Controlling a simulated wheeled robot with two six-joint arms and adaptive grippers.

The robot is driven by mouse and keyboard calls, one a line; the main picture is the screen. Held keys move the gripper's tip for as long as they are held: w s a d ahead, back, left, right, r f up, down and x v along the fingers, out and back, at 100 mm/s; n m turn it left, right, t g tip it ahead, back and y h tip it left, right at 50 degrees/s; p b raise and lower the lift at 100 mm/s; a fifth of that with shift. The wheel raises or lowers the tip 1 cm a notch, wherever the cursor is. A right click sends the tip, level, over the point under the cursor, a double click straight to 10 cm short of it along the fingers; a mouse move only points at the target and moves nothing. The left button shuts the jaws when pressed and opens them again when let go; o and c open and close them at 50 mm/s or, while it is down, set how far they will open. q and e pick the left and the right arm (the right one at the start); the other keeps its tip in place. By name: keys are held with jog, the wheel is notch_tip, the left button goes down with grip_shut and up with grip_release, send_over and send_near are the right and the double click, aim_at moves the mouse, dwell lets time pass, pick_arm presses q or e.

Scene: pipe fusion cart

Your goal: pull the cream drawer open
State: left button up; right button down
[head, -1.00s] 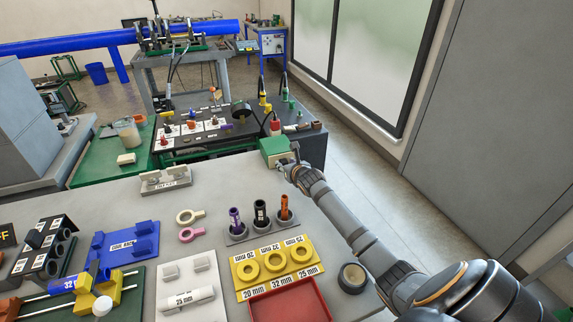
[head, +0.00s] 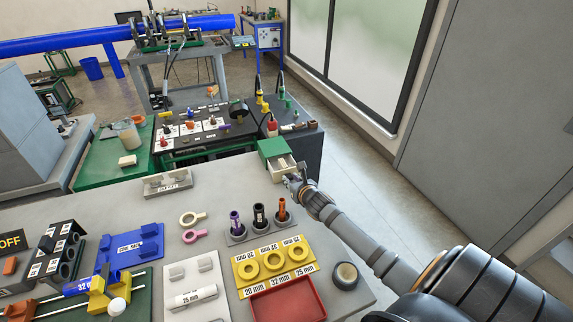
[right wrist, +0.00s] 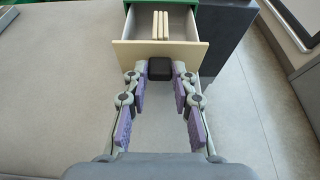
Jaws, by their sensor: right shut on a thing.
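The cream drawer (right wrist: 130,54) stands partly pulled out of its green cabinet (head: 272,147). In the right wrist view, several cream strips lie inside it. In the head view the drawer (head: 282,163) shows at the far right corner of the grey table. My right gripper (right wrist: 159,75) is shut on the drawer's dark handle (right wrist: 160,68) at the middle of the front panel. In the head view my right gripper (head: 295,180) is small and partly hides the drawer front. My left gripper is not in view.
A yellow ring holder (head: 273,262), a red tray (head: 288,300) and a tape roll (head: 346,275) lie on the near table. The table around the drawer front is bare. Clear floor lies to the right.

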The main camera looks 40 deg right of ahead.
jog(key=shift+s+a, duration=0.1)
jog(key=shift+s, duration=0.2)
jog(key=c, duration=1.1)
grip_release()
jog(key=v, duration=1.1)
jog(key=shift+f, duration=0.1)
jog(key=shift+s+a+r, duration=0.1)
jog(key=shift+s+r, duration=0.15)
jog(key=shift+s, duration=0.2)
jog(key=shift+f, duration=0.1)
